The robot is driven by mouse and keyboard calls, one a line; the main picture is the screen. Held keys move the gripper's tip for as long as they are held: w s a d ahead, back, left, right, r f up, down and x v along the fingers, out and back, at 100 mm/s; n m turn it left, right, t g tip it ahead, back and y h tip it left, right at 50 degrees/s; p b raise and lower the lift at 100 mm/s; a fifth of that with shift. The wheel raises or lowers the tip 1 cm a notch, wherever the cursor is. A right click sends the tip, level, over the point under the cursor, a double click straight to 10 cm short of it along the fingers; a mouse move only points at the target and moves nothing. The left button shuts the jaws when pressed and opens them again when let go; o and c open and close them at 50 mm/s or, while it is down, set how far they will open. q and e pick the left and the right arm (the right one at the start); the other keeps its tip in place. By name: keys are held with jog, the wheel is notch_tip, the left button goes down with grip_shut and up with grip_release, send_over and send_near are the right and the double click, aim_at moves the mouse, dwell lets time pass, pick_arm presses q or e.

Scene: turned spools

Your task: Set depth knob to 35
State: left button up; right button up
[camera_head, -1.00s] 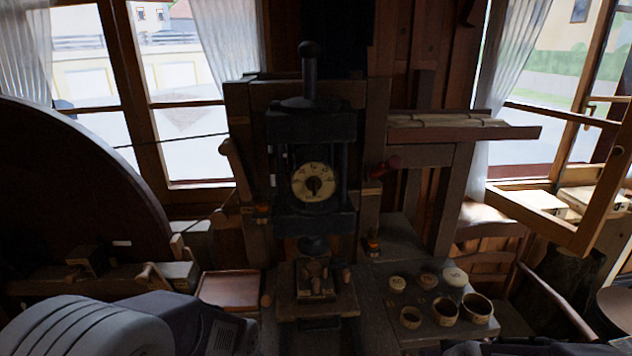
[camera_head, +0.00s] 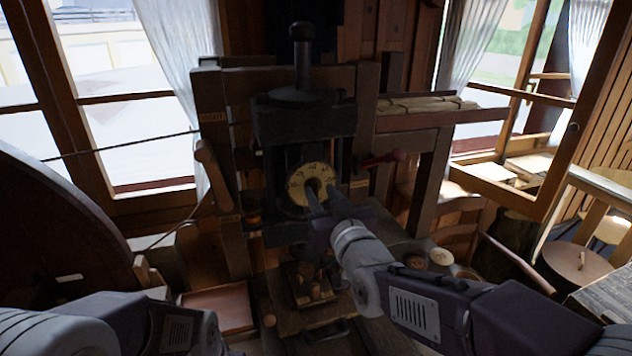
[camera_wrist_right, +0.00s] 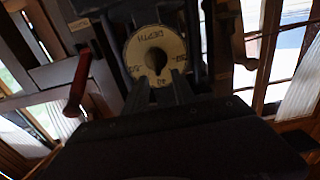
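The depth dial (camera_head: 298,182) is a round cream plate with dark marks on the front of the dark machine. It also shows in the right wrist view (camera_wrist_right: 135,48), lettered DEPTH, with numbers too blurred to read surely. Its dark knob (camera_wrist_right: 155,61) is at the dial's centre. My right gripper (camera_head: 319,190) reaches up to the dial from the lower right. Its two fingers are apart with a narrow gap, seen also in the right wrist view (camera_wrist_right: 165,80). The fingertips are at the knob; I cannot tell whether they touch it. My left gripper is out of view.
A red-handled lever (camera_head: 385,160) sticks out right of the dial. A wooden lever (camera_head: 212,170) stands at the left. A black plunger (camera_head: 302,50) tops the machine. A reddish board (camera_head: 217,308) and a round lid (camera_head: 441,257) lie below.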

aim_at(317, 184)
jog(key=shift+x, duration=1)
jog(key=shift+w+a+r+p, duration=0.2)
jog(key=shift+w+a+p, duration=0.1)
jog(key=shift+p, duration=0.1)
jog(key=shift+w+d, duration=0.25)
jog(key=shift+d, duration=0.2)
jog(key=shift+a+f, duration=0.1)
jog(key=shift+a, duration=0.05)
jog(key=shift+w+a, duration=0.1)
jog(key=shift+a, duration=0.05)
jog(key=c, duration=0.3)
grip_shut()
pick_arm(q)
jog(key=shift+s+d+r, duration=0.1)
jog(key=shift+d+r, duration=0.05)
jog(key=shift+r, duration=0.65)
